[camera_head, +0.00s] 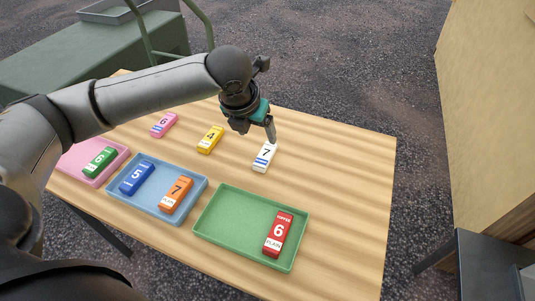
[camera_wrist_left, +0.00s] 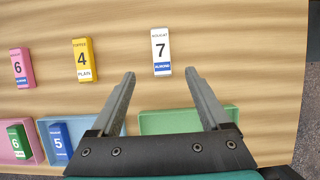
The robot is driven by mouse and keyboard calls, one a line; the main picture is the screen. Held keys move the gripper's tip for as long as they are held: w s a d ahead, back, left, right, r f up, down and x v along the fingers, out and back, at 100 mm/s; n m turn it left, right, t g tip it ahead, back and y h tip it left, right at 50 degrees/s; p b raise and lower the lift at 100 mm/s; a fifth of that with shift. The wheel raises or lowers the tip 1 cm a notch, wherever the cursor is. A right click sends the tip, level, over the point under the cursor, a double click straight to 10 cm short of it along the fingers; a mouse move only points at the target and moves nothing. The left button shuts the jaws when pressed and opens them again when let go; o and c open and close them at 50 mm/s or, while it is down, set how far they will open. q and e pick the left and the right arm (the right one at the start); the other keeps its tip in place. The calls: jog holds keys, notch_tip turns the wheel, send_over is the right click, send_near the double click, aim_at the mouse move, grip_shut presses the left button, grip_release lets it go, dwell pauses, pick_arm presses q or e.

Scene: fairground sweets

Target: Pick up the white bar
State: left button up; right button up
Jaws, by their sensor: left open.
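My left gripper (camera_head: 270,131) is above the table near the far end of the white bar. In the left wrist view its two fingers (camera_wrist_left: 160,75) are apart with nothing between them. My right gripper is not in view.
A yellow bar (camera_head: 210,139) and a pink bar (camera_head: 164,124) lie left of the white bar. Pink (camera_head: 66,164), blue (camera_head: 201,190) and green (camera_head: 222,222) trays hold other bars, including a red bar (camera_head: 278,234). The table right of the white bar is clear.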

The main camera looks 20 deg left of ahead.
pick_arm(q)
jog(key=b, duration=0.1)
send_near(265, 154)
jog(key=shift+x, duration=1.2)
jog(key=shift+b+x, duration=0.4)
jog(key=shift+x, duration=0.45)
jog(key=b+x, duration=0.1)
jog(key=x, duration=0.3)
jog(key=shift+w+f+b, duration=0.15)
jog(key=shift+f+b, duration=0.1)
jog(key=shift+b, duration=0.1)
jog(key=shift+f+p, duration=0.15)
jog(key=shift+p, duration=0.3)
jog(key=shift+c, duration=0.2)
grip_shut()
